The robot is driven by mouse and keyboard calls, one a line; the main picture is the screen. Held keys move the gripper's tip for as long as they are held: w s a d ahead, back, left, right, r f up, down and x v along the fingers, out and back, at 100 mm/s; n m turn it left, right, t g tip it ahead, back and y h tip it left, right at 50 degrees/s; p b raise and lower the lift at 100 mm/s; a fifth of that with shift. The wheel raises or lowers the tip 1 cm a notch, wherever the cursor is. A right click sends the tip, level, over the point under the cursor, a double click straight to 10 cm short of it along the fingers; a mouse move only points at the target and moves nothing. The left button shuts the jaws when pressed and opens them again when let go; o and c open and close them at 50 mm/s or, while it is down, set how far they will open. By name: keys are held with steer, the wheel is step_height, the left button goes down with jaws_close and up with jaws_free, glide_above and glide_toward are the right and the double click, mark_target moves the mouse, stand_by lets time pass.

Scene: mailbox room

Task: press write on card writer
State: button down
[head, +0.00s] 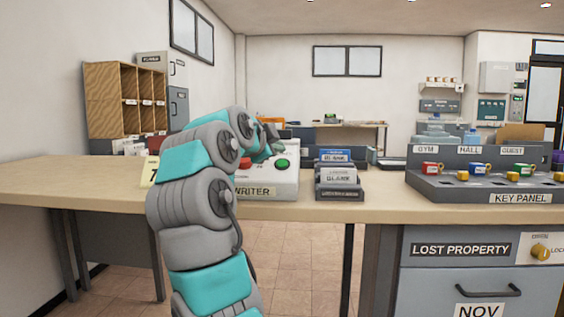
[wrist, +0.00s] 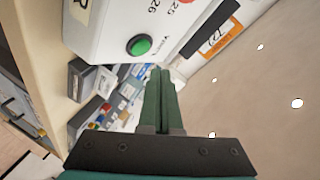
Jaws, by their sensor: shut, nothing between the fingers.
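The card writer (head: 284,184) is a white box labelled WRITER on the counter in the head view, partly hidden behind my arm. A green round button sits on its face, with a red mark beside it. In the wrist view the writer (wrist: 110,28) fills the upper left, with the green button (wrist: 139,45) near the centre. My gripper (wrist: 160,75) is shut and empty. Its dark green fingertips lie just below and right of the green button in the picture; I cannot tell whether they touch the writer.
A rack of BLANK cards (head: 338,178) stands just right of the writer. The key panel (head: 485,176) with coloured tags is farther right. A wooden pigeonhole shelf (head: 110,98) stands at the back left. The counter (head: 80,180) is clear at left.

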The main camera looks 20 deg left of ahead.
steer(key=shift+s+d+r+p, duration=0.1)
steer(key=shift+s+r+p, duration=0.1)
steer(key=shift+s+r, duration=0.35)
steer(key=shift+s+d+r+p, duration=0.1)
steer(key=shift+s+r+p, duration=0.15)
steer(key=shift+r, duration=0.45)
